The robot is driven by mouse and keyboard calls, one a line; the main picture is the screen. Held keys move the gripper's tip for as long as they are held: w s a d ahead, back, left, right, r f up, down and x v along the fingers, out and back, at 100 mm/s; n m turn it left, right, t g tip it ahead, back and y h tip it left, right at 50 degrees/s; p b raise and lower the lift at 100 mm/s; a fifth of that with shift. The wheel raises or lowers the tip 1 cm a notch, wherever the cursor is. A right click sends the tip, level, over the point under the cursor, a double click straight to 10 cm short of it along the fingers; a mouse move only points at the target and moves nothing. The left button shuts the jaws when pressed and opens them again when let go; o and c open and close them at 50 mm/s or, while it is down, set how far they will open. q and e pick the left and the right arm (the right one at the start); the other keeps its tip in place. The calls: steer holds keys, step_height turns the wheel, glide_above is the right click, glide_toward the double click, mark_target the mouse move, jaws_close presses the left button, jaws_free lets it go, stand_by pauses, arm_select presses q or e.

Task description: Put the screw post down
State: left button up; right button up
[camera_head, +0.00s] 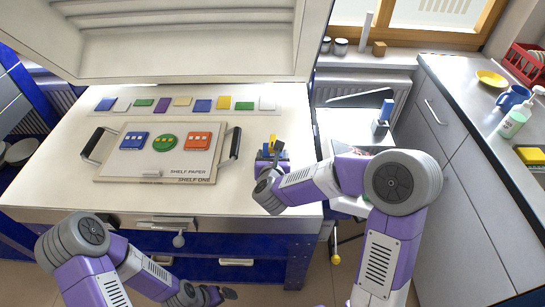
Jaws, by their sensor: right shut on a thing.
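My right gripper (271,158) is at the right side of the white kiln bed (300,180), right of the shelf board. It is shut on a small upright piece with a yellow top (272,141), which I take to be the screw post. The gripper and wrist hide most of its lower part, and I cannot tell whether its foot touches the surface. My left gripper (222,294) is low in front of the kiln, apart from everything on it. Its jaws are too small and dark to read.
The shelf board (112,170), with dark handles, bears blue, green and orange glass pieces. A row of small coloured tiles (202,105) lies behind it. The raised kiln lid (190,60) stands at the back. A counter (475,95) with a blue mug (513,98) is at right.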

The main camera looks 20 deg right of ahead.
steer(key=shift+f+b, duration=0.2)
steer(key=shift+b, duration=0.1)
steer(key=o, duration=1.2)
steer(key=shift+r, duration=0.1)
steer(key=shift+r+p, duration=0.2)
steer(key=shift+p, duration=0.25)
steer(key=p+v, duration=0.1)
steer(key=v, duration=1.1)
steer(key=shift+p, duration=0.3)
steer(key=shift+f, duration=0.1)
